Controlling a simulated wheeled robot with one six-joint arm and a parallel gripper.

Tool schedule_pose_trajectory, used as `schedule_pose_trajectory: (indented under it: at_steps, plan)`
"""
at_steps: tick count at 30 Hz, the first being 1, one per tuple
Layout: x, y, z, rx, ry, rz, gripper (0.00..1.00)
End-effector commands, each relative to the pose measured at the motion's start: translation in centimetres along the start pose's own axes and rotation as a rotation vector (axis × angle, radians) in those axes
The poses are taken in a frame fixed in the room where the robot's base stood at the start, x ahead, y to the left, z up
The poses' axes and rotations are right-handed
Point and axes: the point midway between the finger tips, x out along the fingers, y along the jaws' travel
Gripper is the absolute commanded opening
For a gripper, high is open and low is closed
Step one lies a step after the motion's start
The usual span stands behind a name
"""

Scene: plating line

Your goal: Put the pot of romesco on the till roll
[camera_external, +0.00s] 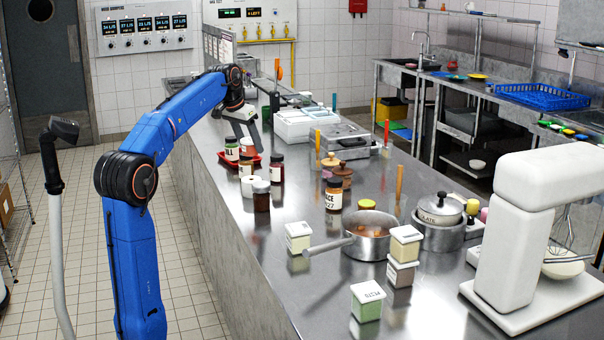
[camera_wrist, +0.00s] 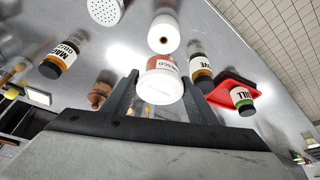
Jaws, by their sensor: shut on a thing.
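The romesco pot (camera_wrist: 160,82), with a white lid and a partly hidden label, sits between the fingers of my gripper (camera_wrist: 153,98) in the wrist view. My gripper is shut on it.
A black-capped jar (camera_wrist: 201,72) and a red tray (camera_wrist: 232,92) with a green-lidded jar are nearby. A mace jar (camera_external: 333,195) and pan (camera_external: 370,238) stand to the right.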

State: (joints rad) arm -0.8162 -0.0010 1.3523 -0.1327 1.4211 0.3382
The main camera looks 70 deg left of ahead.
Motion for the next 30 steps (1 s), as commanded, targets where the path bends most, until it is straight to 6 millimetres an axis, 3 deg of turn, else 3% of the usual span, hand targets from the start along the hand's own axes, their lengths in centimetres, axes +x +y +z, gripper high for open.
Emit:
schedule_pose_trajectory:
  at_steps: [6,14,21,30]
  plan:
    - [3.2,0.0,1.4,0.001,0.0,0.0,0.28]
    - [4.8,0.0,2.0,0.001,0.001,0.0,0.28]
    - [7.6,0.0,3.2,0.0,0.0,0.001,0.28]
    - [8.1,0.0,3.4,0.001,0.002,0.0,0.28]
